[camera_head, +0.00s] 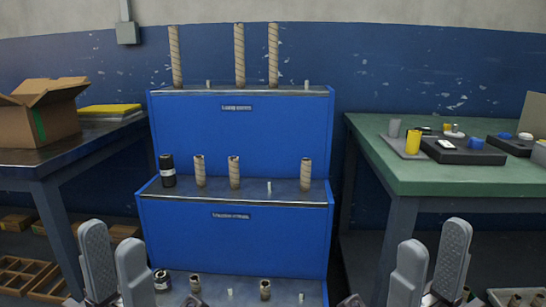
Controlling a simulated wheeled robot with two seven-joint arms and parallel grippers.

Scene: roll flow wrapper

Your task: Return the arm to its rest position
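My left gripper (117,262) is at the bottom left of the head view, its two grey fingers upright and apart with nothing between them. My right gripper (430,264) is at the bottom right, its fingers also apart and empty. Both stand in front of a stepped blue rack (240,242), touching nothing that I can see. The arms behind the grippers are mostly out of view.
The rack holds tall cardboard tubes (239,56) on top, shorter tubes (234,172) and a black roll (167,170) on the middle step, and small rolls below. A dark table (62,158) with an open box (42,112) stands left, a green table (400,165) right.

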